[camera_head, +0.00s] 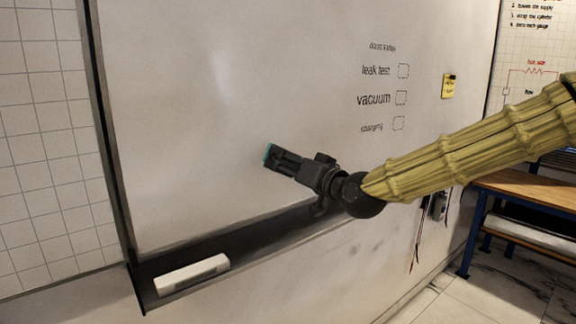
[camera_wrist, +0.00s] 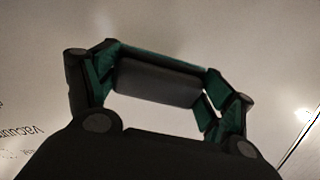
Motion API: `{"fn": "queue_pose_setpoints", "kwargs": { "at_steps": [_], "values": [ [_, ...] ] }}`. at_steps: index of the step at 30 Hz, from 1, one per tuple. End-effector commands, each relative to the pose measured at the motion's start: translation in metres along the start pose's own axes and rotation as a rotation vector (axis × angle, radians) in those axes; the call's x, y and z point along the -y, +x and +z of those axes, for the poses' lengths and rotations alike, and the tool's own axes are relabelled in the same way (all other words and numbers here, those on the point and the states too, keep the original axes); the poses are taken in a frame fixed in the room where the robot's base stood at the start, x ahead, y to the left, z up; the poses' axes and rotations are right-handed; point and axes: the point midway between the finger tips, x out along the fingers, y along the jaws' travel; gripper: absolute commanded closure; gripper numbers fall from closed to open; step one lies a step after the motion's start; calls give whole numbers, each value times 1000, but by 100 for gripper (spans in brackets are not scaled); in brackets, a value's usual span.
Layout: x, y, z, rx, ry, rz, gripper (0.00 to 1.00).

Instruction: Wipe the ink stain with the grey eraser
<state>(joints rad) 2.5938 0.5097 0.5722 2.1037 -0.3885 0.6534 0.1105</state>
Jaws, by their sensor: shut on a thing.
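The whiteboard (camera_head: 250,60) fills the middle of the head view. My gripper (camera_head: 272,156) is in front of its lower middle, with the fingers pointing left toward the board. In the wrist view my gripper (camera_wrist: 160,90) has its teal-padded fingers closed on the two ends of a dark grey block, the grey eraser (camera_wrist: 155,82). The eraser is close to the pale board surface; I cannot tell whether it touches. In the head view the eraser is hardly distinguishable at the fingertips. I see no ink stain in either view; the gripper may hide part of the board.
A white block (camera_head: 192,275) lies on the dark tray (camera_head: 255,240) under the board. Printed words with checkboxes (camera_head: 401,98) and a yellow note (camera_head: 448,86) are on the board's right. A wooden bench (camera_head: 530,188) stands at right. The board's left half is clear.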

Motion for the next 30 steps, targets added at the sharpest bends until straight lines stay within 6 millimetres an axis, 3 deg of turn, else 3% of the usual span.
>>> {"fn": "queue_pose_setpoints", "kwargs": {
  "at_steps": [16,30],
  "values": [
    [0,-29,0,0,0,0,41],
    [0,-30,0,0,0,0,41]
  ]
}}
